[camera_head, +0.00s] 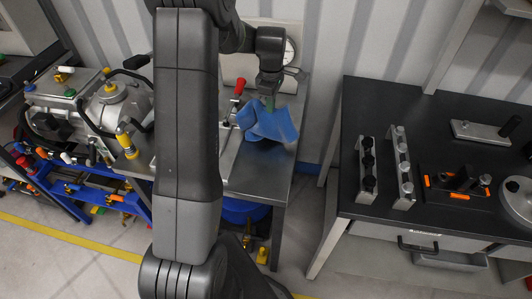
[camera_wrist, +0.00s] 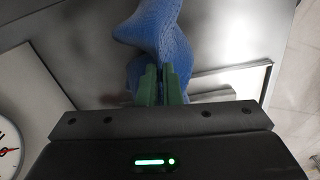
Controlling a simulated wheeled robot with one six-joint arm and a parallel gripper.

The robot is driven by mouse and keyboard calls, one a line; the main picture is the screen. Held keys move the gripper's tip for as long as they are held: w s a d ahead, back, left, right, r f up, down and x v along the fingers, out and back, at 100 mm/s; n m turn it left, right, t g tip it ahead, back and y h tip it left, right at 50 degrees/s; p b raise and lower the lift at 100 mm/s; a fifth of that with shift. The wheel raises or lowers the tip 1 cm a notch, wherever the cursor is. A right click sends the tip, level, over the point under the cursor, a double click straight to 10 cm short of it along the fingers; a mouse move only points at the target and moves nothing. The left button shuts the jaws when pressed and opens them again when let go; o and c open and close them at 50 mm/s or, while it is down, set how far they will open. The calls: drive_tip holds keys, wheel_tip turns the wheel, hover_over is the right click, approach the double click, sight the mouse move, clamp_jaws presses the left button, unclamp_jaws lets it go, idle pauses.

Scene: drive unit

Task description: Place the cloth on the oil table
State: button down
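The blue cloth (camera_head: 270,122) hangs crumpled from my gripper (camera_head: 268,103) over the narrow grey metal table (camera_head: 262,172) in the middle of the head view. In the wrist view, the green fingers of my gripper (camera_wrist: 161,86) are closed together on the cloth (camera_wrist: 158,38). Its folds spread away from the fingertips above the grey tabletop (camera_wrist: 215,30). I cannot tell whether the lower part of the cloth touches the table. My arm hides the left part of this table in the head view.
A red-handled tool (camera_head: 239,87) and a dial gauge (camera_head: 289,52) stand near the cloth. A drive unit (camera_head: 110,105) sits on a blue frame at left. A dark workbench (camera_head: 385,110) with several tools stands at right. The grey table's front right is clear.

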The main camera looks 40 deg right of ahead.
drive_tip(key=s+a+f, duration=0.3)
drive_tip(key=a, duration=0.1)
drive_tip(key=s+a+f, duration=0.3)
drive_tip(key=s+a, duration=0.1)
drive_tip(key=s+a+f, duration=0.4)
drive_tip(key=shift+s, duration=0.2)
drive_tip(key=c, duration=1.2)
unclamp_jaws()
